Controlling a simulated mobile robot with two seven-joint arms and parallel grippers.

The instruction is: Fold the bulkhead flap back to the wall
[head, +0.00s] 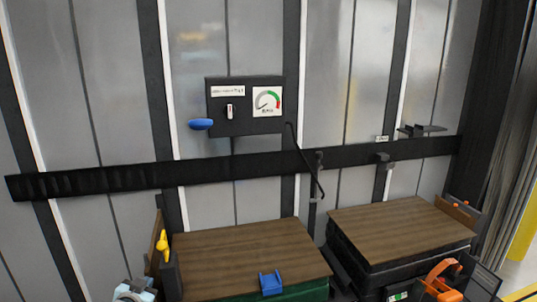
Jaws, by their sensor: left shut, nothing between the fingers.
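An upright brown panel (155,238), seen nearly edge-on at the left of the left wooden top, looks like the bulkhead flap, though I cannot be sure. A yellow handle-like part (162,241) sits on or beside it. What looks like my left gripper (133,290), pale blue and dark, shows at the bottom edge, below and left of the panel. It is partly cut off by the frame, shut and empty, and looks apart from the yellow part. My right gripper is not in view.
Two wooden-topped units (245,252) (400,230) stand before the grey wall. A blue bracket (270,283) and an orange handle (440,278) are at their front. A black rail (240,168) crosses the wall below a dark panel (215,112) with a gauge (267,101) and blue knob (201,124).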

